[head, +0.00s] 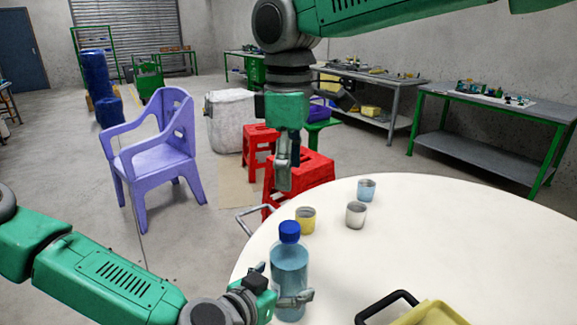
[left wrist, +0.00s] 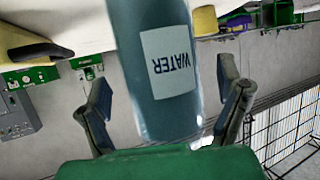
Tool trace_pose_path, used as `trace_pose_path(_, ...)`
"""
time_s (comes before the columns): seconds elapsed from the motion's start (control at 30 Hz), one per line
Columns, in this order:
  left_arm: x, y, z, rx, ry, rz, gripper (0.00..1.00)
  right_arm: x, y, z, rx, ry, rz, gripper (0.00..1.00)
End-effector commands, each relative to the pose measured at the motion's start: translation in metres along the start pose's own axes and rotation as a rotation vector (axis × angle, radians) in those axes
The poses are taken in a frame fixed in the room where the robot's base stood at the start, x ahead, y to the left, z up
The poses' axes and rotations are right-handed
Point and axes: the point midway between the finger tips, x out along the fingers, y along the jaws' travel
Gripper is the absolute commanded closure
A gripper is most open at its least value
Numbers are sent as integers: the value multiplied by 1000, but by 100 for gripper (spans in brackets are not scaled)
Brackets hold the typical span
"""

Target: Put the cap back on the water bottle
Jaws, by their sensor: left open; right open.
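The water bottle (head: 289,264) stands upright on the round white table (head: 450,240), near its left edge. The blue cap (head: 289,230) sits on top of its neck; I cannot tell how tightly. My left gripper (head: 283,293) is low at the bottle, with its open fingers on either side of it. In the left wrist view the bottle (left wrist: 165,75), with its upside-down WATER label, lies between the spread fingers; its cap is out of that picture. My right gripper (head: 284,178) is open and empty, pointing down above and behind the bottle, apart from the cap.
A yellow cup (head: 306,222), a white cup (head: 355,216) and a light blue cup (head: 366,190) stand behind the bottle. A yellow object (head: 432,314) and a black handle (head: 385,304) are at the front. The table's right side is clear. Red stools (head: 300,175) stand beyond it.

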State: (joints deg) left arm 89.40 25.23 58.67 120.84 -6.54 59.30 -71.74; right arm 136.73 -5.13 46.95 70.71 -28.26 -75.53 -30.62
Motion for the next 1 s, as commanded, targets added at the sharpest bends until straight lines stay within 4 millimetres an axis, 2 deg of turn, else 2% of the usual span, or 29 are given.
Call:
trace_pose_path(0.2,-49,-1,0,1,0,1,14,0,0,0,0,0,0,43)
trace_pose_path(0.43,-83,-1,1,-1,-1,0,14,0,0,0,0,0,0,43)
trace_pose_path(0.6,-92,-1,1,-1,-1,0,14,0,1,1,0,1,-1,43)
trace_pose_path(1.0,-92,-1,1,-2,-2,-1,14,0,0,0,0,0,0,43)
